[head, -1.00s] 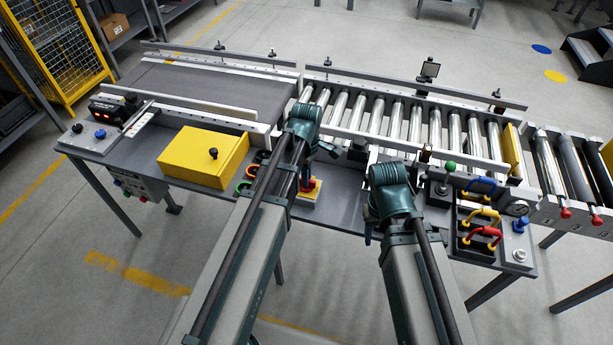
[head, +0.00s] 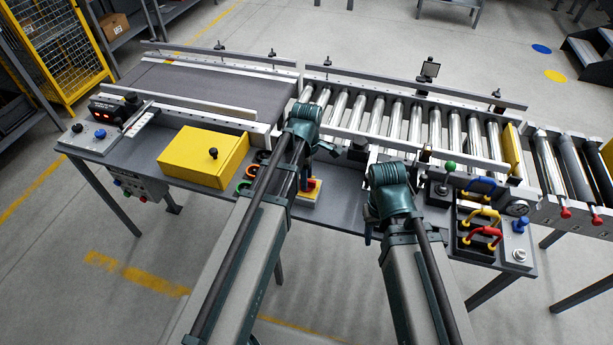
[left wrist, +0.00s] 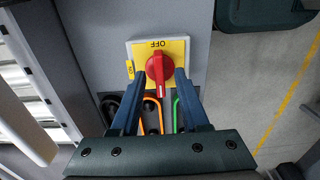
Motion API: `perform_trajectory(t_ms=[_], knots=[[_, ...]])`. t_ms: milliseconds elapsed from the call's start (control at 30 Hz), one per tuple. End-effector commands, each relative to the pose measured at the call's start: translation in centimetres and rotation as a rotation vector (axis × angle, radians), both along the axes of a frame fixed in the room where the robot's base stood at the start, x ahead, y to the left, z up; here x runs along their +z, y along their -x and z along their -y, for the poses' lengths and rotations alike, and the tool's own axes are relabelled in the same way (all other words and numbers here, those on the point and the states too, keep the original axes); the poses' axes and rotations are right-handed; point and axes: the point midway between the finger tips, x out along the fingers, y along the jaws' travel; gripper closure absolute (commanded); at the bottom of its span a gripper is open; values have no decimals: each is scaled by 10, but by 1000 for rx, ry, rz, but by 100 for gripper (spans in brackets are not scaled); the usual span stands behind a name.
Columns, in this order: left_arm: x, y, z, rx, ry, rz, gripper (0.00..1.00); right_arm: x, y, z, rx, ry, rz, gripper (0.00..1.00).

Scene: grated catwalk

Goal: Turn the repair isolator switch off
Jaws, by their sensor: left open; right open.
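The repair isolator switch is a red rotary knob (left wrist: 159,68) on a yellow square plate (left wrist: 177,47), close up in the left wrist view. The plate reads OFF, upside down, along its top; the knob's handle points toward the picture's bottom, away from that word. My left gripper (left wrist: 158,75) is open, one finger on each side of the handle; contact cannot be told. My right gripper (head: 368,232) hangs by the table's front edge, mostly hidden by its wrist.
Green, orange and black loops (left wrist: 152,127) lie close to the switch. A yellow box (head: 203,158) stands to the left on the table. A roller conveyor (head: 400,115) runs behind.

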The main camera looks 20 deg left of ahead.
Motion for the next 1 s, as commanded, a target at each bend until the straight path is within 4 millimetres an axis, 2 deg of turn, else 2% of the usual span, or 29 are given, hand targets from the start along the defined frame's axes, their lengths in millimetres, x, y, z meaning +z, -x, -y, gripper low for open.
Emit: perform_trajectory(t_ms=[167,367,567,1000], knots=[[2,0,0,0,0,0,55,2,0,0,0,0,0,50],[13,0,0,0,0,0,55,13,0,0,0,0,0,50],[38,0,0,0,0,0,55,38,0,0,0,0,0,50],[107,0,0,0,0,0,55,107,0,0,0,0,0,50]])
